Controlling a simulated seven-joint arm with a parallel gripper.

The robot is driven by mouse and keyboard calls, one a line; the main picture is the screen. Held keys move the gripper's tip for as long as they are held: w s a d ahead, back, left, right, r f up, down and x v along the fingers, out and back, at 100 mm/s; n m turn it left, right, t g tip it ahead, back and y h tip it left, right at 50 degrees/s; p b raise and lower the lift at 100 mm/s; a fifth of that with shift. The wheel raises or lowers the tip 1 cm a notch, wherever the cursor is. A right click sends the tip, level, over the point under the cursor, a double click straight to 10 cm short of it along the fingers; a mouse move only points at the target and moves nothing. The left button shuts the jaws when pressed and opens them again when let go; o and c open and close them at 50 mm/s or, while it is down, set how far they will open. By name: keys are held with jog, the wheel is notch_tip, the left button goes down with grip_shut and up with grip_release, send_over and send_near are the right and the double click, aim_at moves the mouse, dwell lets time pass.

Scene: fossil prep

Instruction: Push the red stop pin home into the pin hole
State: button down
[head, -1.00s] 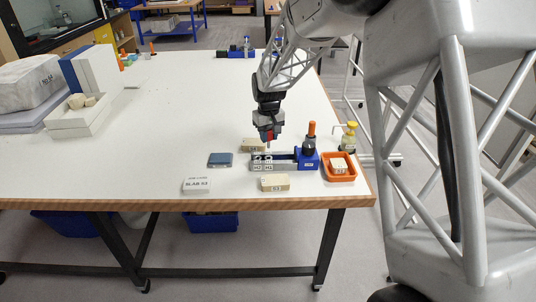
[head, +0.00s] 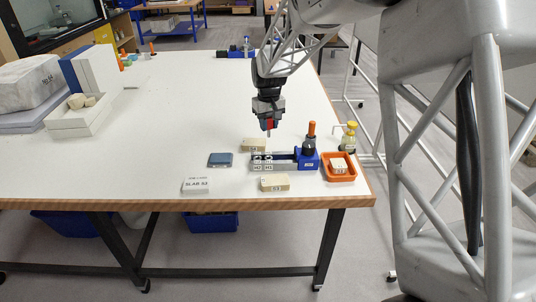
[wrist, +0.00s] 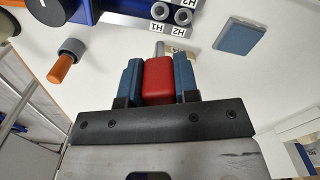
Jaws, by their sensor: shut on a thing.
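My gripper (head: 268,124) is shut on the red stop pin (wrist: 158,80). The pin's red block-shaped head sits between the two blue fingers in the wrist view, and its grey metal shank (wrist: 160,48) sticks out past the fingertips. In the head view the pin points down, above the table and apart from the blue fixture (head: 307,161). The fixture carries two grey ringed holes, labelled H1 (wrist: 158,11) and H2 (wrist: 183,16) in the wrist view. Which of them is the pin hole, I cannot tell.
A blue-grey slab (head: 220,160) and beige blocks (head: 274,183) lie around the fixture.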

jog(key=shift+n, duration=0.7)
jog(key=shift+a+f, duration=0.35)
jog(key=shift+a, duration=0.3)
jog(key=shift+a+f, duration=0.3)
jog(key=shift+a, duration=0.4)
jog(key=shift+a+f, duration=0.35)
jog(key=shift+a, duration=0.3)
jog(key=shift+f, duration=2.95)
jog(key=shift+f, duration=0.7)
jog(key=shift+f, duration=1.05)
jog(key=shift+f, duration=0.4)
jog(key=shift+r, duration=0.1)
